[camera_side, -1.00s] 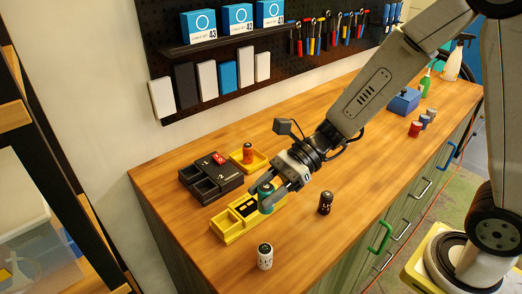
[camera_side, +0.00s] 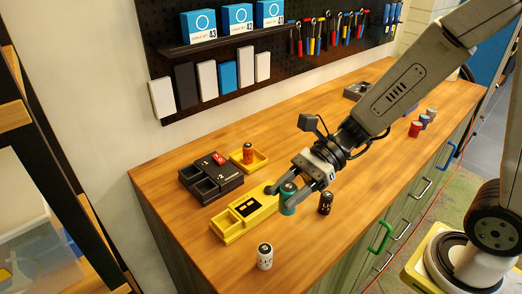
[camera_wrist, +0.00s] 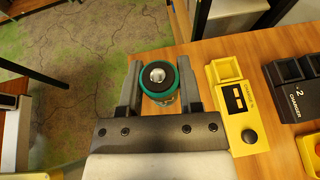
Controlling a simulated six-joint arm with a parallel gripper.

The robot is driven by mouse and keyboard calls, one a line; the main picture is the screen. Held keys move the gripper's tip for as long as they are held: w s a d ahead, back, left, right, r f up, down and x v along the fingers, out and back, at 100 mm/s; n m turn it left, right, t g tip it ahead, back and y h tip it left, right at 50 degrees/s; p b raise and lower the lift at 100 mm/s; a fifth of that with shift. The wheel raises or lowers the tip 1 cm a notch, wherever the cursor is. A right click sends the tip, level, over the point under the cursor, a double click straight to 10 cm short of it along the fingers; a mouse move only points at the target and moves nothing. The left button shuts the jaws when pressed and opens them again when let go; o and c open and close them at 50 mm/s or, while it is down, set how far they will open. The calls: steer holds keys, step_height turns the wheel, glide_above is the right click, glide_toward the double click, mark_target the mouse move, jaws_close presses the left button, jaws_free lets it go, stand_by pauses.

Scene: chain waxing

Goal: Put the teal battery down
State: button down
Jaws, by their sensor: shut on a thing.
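The teal battery (camera_side: 288,198) is upright between the fingers of my gripper (camera_side: 290,196), to the right of the yellow tester (camera_side: 229,228). I cannot tell whether its base touches the bench. In the wrist view the battery's teal rim and metal top (camera_wrist: 158,80) sit between the two fingertips (camera_wrist: 158,84), with a finger on each side. The tester (camera_wrist: 238,104) lies to the right there, apart from the battery.
A black battery (camera_side: 325,203) stands close to the right of the teal one. A white battery (camera_side: 264,257) stands near the front edge. Bench between the white and black batteries is clear.

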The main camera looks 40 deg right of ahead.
steer(key=w+d+m+t+h, duration=0.15)
steer(key=w+m+t, duration=0.35)
steer(key=w, duration=0.7)
steer(key=w+a+f, duration=0.1)
steer(key=w+f, duration=0.1)
steer(key=w, duration=0.2)
steer(key=w+a+f, duration=0.1)
steer(key=w+f, duration=0.2)
steer(key=w, duration=0.1)
steer(key=w+a+f, duration=0.2)
steer(key=w+f, duration=0.1)
steer(key=w, duration=0.1)
steer(key=shift+w+a+f, duration=0.1)
steer(key=shift+w+f, duration=0.4)
steer(key=shift+f, duration=0.05)
steer(key=shift+f, duration=0.1)
steer(key=shift+w+a+f, duration=0.1)
steer(key=shift+w+f, duration=0.1)
steer(key=shift+f, duration=1.55)
steer(key=shift+f, duration=0.1)
